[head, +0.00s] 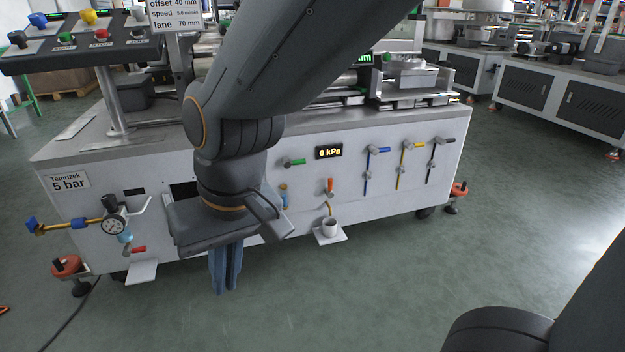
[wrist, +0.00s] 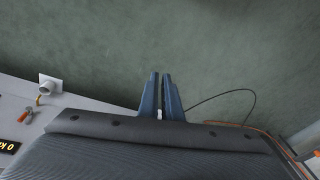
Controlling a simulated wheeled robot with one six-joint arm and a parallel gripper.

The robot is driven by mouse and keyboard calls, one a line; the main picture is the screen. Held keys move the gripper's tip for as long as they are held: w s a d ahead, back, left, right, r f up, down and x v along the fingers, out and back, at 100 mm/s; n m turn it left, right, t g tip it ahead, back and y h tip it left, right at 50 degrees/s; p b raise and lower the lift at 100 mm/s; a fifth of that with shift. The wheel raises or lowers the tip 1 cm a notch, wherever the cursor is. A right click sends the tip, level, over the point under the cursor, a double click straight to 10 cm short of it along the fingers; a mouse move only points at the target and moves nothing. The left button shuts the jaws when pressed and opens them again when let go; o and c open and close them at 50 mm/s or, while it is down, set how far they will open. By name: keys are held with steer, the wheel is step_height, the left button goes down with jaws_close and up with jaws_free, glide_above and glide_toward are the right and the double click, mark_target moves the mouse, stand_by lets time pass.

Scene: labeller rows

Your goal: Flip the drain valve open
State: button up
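No valve carries a readable "drain" label. A small valve with an orange handle (head: 331,186) is on the machine's front panel, handle roughly upright, with a thin spout above a white cup (head: 330,226). The orange handle also shows in the wrist view (wrist: 27,116), upper left of my gripper body. A red-handled valve (head: 138,249) sits low on the panel's left, its handle pointing right. My gripper (head: 225,288) hangs pointing down in front of the panel, between these two valves and touching neither. Its blue fingers (wrist: 161,76) are nearly together, with nothing seen held.
A green-handled valve (head: 295,162) and several blue, yellow and black levers are on the panel. The display (head: 329,152) reads 0 kPa.

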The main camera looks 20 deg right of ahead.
steer(key=w+d+f+m+t, duration=0.1)
steer(key=w+d+m, duration=0.1)
steer(key=w, duration=0.5)
steer(key=w+d+f+m+t, duration=0.2)
steer(key=w, duration=0.5)
steer(key=w+d+f+m+t+b, duration=0.1)
steer(key=w+d, duration=0.1)
steer(key=w, duration=0.5)
steer(key=shift+w+d+f+m, duration=0.1)
steer(key=shift+w+f+m, duration=0.1)
steer(key=shift+f+m, duration=0.2)
jaws_close()
steer(key=w+d+f+m+t+h, duration=0.1)
steer(key=w+d+f+m+t, duration=0.35)
steer(key=w+d, duration=0.85)
steer(key=w+d+f+m+t+b, duration=0.1)
steer(key=w+d+f+m+t, duration=0.1)
steer(key=w+d+f+m, duration=0.3)
steer(key=w+d+f+t+b, duration=0.1)
steer(key=w+d+f+t, duration=0.1)
steer(key=w+d, duration=0.35)
steer(key=s+d+f+m+t, duration=0.2)
steer(key=d+f+m, duration=0.1)
steer(key=d, duration=0.4)
steer(key=s+d+f+m+t, duration=0.2)
steer(key=s+d+f+m, duration=0.1)
steer(key=d, duration=0.4)
steer(key=shift+s+d+f+b, duration=0.3)
steer(key=shift+d+f+b, duration=0.05)
steer(key=shift+f, duration=0.05)
